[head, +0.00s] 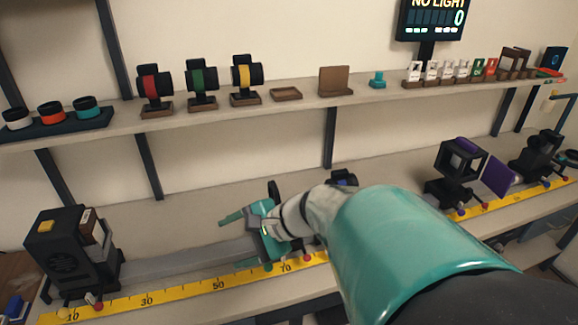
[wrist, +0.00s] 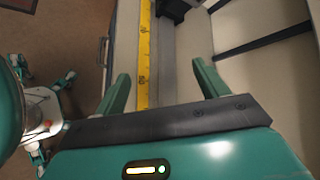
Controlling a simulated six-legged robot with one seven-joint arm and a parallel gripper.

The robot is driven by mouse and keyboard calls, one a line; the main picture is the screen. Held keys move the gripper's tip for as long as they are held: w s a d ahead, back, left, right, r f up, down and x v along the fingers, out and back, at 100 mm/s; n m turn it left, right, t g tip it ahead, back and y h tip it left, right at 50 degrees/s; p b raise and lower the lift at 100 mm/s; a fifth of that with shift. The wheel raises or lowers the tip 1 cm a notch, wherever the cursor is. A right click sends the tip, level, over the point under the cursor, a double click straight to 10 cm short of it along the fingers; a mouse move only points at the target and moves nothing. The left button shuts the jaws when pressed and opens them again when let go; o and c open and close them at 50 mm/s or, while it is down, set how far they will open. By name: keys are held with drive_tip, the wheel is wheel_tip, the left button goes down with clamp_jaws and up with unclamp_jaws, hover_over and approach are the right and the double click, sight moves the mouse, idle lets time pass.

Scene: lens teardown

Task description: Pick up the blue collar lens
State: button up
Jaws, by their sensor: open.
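A dark lens part with a blue band (head: 343,178), which looks like the blue collar lens, stands on the bench behind my arm; its lower part is hidden. My gripper (head: 230,243) is left of it, above the rail, with its fingers pointing left, away from it. In the wrist view my gripper (wrist: 160,72) is open and empty, with the yellow ruler and rail beyond the fingers. The lens with the blue band is not seen in the wrist view. A black part (head: 273,190) shows just behind my gripper.
Red (head: 150,87), green (head: 202,84) and yellow (head: 243,77) collar lenses stand on the upper shelf (head: 120,122). A black lamp box (head: 60,255) is at the rail's left end. A holder with a purple panel (head: 497,174) is right. The yellow ruler (head: 190,292) runs along the front.

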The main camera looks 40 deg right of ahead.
drive_tip(key=w+d+m+t, duration=0.4)
drive_tip(key=d+m, duration=0.2)
drive_tip(key=d, duration=0.2)
drive_tip(key=m+t+h, duration=0.6)
drive_tip(key=m+h, duration=0.7)
drive_tip(key=m, duration=0.5)
approach(338, 170)
drive_tip(key=x, duration=0.5)
drive_tip(key=shift+w+d+r, duration=0.1)
drive_tip(key=shift+w+d, duration=0.05)
drive_tip(key=shift+d, duration=0.1)
drive_tip(key=x, duration=0.5)
drive_tip(key=shift+w+d+f, duration=0.1)
drive_tip(key=shift+w+f, duration=0.15)
drive_tip(key=shift+w, duration=0.1)
drive_tip(key=shift+c, duration=0.2)
drive_tip(key=c, duration=1.5)
clamp_jaws()
